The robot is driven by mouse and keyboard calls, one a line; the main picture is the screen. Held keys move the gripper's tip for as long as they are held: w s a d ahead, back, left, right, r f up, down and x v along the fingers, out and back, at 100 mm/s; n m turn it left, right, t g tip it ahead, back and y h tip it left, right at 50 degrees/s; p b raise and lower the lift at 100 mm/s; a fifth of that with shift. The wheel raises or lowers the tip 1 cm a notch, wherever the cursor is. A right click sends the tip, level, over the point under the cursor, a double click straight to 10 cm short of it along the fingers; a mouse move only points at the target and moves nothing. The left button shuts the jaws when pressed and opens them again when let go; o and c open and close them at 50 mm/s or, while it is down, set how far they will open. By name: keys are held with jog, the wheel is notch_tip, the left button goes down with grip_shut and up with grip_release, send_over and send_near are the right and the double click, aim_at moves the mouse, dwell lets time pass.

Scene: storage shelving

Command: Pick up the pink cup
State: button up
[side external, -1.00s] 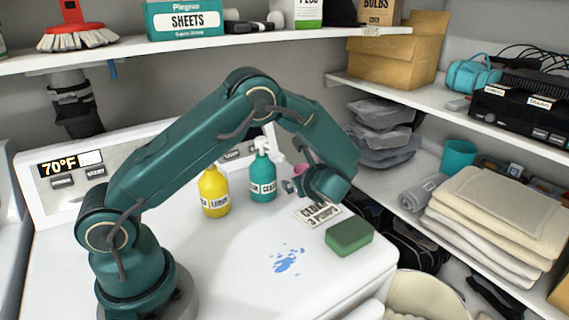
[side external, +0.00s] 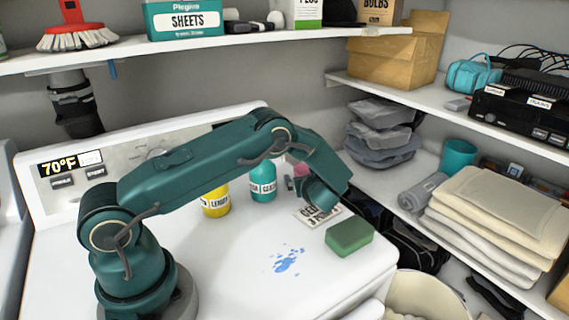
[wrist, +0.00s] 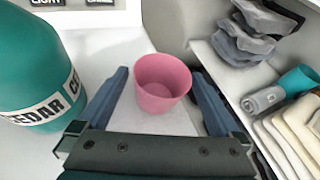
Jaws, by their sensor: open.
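The pink cup (wrist: 163,84) stands upright on the white machine top in the wrist view, its open mouth showing. It lies between the fingers of my gripper (wrist: 165,92), toward their tips. The fingers are open and apart from the cup, with a gap on each side. In the side view only a small part of the pink cup (side external: 299,170) shows behind my gripper (side external: 294,184). The lower part of the cup is hidden there.
A teal CEDAR bottle (wrist: 38,70) stands close left of my gripper. A yellow bottle (side external: 215,202), a label card (side external: 317,214), a green sponge (side external: 349,237) and a blue spill (side external: 287,262) are on the white top.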

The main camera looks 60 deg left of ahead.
jog(key=c, duration=1.4)
jog(key=shift+o, duration=0.2)
